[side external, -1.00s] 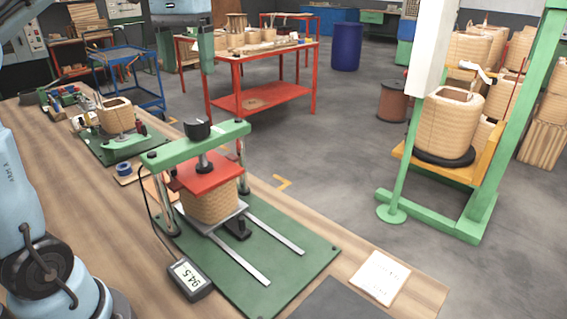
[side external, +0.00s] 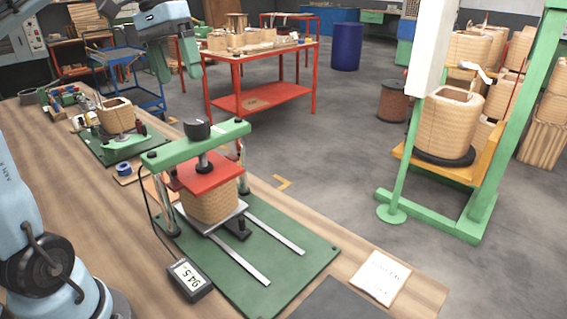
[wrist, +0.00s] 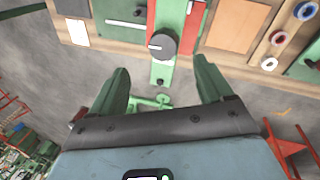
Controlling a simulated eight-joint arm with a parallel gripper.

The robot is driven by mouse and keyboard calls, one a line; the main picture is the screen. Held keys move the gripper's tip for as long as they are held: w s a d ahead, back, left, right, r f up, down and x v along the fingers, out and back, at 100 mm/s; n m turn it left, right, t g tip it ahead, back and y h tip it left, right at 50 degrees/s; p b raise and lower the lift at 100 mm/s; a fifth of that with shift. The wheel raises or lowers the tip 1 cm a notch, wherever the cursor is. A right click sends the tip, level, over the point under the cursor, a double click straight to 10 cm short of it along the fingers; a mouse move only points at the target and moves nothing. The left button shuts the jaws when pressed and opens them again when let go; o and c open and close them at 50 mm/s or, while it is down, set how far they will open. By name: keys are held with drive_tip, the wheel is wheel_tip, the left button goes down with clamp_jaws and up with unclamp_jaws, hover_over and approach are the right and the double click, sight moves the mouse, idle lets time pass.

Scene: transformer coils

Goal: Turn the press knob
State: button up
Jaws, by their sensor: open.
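The black press knob (side external: 197,128) stands on top of the press's green crossbar (side external: 165,152). Below it, a red plate (side external: 208,172) rests on a tan wound coil (side external: 209,203). In the wrist view, the knob (wrist: 162,45) shows a white mark on its left side and lies beyond the fingertips, between their lines. My gripper (side external: 178,78) is open and empty, above and behind the press in the side view, apart from the knob. Both green fingers also show in the wrist view (wrist: 160,76).
The press's green base (side external: 285,235) with two rails sits on the wooden bench (side external: 110,235). A meter with a display (side external: 189,278) lies in front, cabled to the press. Another coil fixture (side external: 117,120) and a blue roll (side external: 123,168) are to the left. A paper sheet (side external: 380,277) lies right.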

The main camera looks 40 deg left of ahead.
sight(196, 119)
idle(0.4)
drive_tip(key=shift+w+d+f+m+g+y, duration=0.15)
drive_tip(key=shift+w+d+f+m+y, duration=0.25)
drive_tip(key=shift+f, duration=1.2)
drive_tip(key=shift+w+d+f+m+g+y, duration=0.15)
drive_tip(key=shift+f+m+y, duration=0.35)
drive_tip(key=shift+f, duration=1.15)
drive_tip(key=shift+w+d+f+m+g+y, duration=0.1)
drive_tip(key=shift+w+d+f+m+y, duration=0.35)
drive_tip(key=shift+f, duration=1.15)
drive_tip(key=shift+s+a+h, duration=0.15)
drive_tip(key=shift+s+h, duration=0.1)
drive_tip(key=c, duration=1)
drive_tip(key=shift+m, duration=1.25)
drive_tip(key=shift+c, duration=0.2)
drive_tip(key=o, duration=1)
drive_tip(key=shift+o, duration=0.2)
drive_tip(key=shift+r, duration=0.1)
